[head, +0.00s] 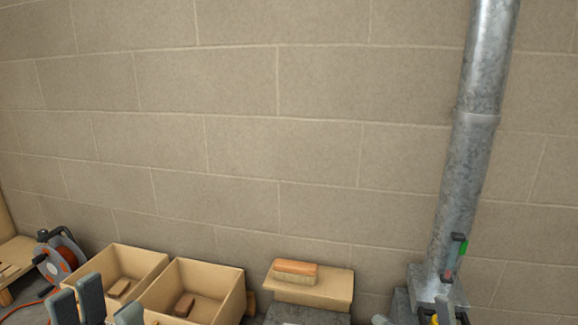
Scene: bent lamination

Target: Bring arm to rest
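My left gripper (97,308) shows at the bottom left of the head view, with only its grey finger ends in the frame. The fingers stand apart, pointing up, and I see nothing held between them. They are in front of the left open wooden box (146,259); whether they touch it cannot be told. The rest of my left arm is below the frame edge.
A second wooden box (230,305) holds a small brown block (184,305). A brush (295,271) lies on a wooden board (330,285). A cable reel (58,258) stands left. A metal pipe (470,150) rises right before the block wall (250,120).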

